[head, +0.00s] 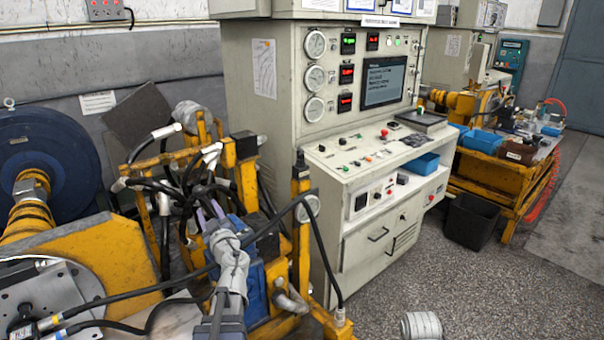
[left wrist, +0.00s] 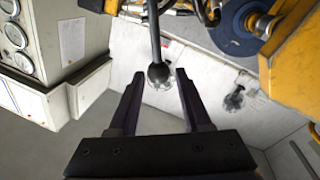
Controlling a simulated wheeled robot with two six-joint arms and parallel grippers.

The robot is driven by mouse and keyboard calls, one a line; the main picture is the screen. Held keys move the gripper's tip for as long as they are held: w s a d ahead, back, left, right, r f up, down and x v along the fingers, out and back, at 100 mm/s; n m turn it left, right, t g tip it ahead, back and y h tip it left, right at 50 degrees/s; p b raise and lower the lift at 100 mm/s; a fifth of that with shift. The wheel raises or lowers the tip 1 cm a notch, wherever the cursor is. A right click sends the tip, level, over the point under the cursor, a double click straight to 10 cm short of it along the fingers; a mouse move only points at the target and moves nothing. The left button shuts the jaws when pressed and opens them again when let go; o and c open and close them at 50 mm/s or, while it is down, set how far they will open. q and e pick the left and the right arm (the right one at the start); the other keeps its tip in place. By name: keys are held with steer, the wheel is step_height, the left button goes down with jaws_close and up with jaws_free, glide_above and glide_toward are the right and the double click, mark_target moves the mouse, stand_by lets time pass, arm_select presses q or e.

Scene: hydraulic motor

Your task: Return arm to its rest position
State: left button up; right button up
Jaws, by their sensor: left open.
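My left arm (head: 230,265) reaches up from the bottom of the head view, in front of the yellow test frame. My left gripper (head: 207,210) is at its far end, among dark hoses, and is partly hard to make out there. In the left wrist view my left gripper (left wrist: 160,76) is open, its two dark fingers apart with nothing held. A dark lever with a round ball end (left wrist: 158,73) shows between the fingertips; I cannot tell how far beyond them it is. My right gripper is not in view.
The yellow frame (head: 300,240) with black hoses stands close around my left arm. A beige control console (head: 375,200) with gauges stands behind it. A blue motor wheel (head: 50,150) is at the left. The speckled floor (head: 480,290) at the right is mostly clear.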

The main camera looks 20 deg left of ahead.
arm_select(q)
steer(key=s+d+f+m+g+h+p, duration=0.1)
steer(key=d+f+m+g+h, duration=0.15)
steer(key=d+f, duration=0.45)
steer(key=s+d+f+m+g+h+p, duration=0.1)
steer(key=d+f+m+g+h+p, duration=0.2)
steer(key=d, duration=0.9)
steer(key=s+d+f+m+g+h, duration=0.1)
steer(key=d+f+m+h, duration=0.25)
steer(key=d, duration=0.55)
steer(key=s+d+f+m+g+h+p, duration=0.1)
steer(key=s+d+m, duration=0.4)
steer(key=d, duration=0.5)
steer(key=s+d+f+m+g+h, duration=0.3)
steer(key=s+d, duration=0.4)
steer(key=d, duration=0.3)
steer(key=shift+f+m+g+h+p, duration=0.2)
steer(key=shift+m+g+h+p, duration=0.3)
steer(key=shift+m, duration=0.7)
